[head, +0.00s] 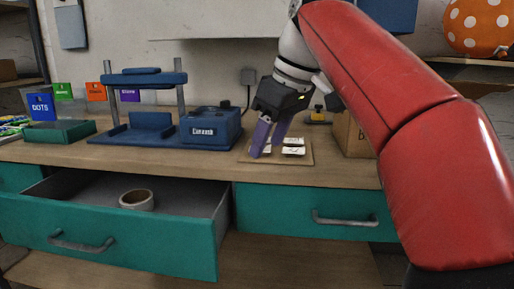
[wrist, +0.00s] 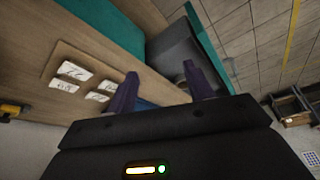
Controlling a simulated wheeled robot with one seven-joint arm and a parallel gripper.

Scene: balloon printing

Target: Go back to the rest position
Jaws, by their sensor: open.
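My gripper (head: 268,136) has purple fingers and is above the wooden board on the workbench in the head view. My red arm (head: 400,120) reaches in from the right. In the wrist view my gripper (wrist: 158,90) shows two purple fingers spread apart with nothing between them. The wooden board (head: 246,157) carries several white cards (head: 293,151) with dark marks. The board (wrist: 62,58) and its cards also show at the left of the wrist view, beside the fingers.
A blue press machine (head: 150,135) stands left of my gripper. An open teal drawer (head: 130,245) holds a tape roll (head: 137,199). A closed teal drawer (head: 300,207) is at the right. A cardboard box (head: 352,136) and a small yellow-black item (head: 318,115) are near my arm.

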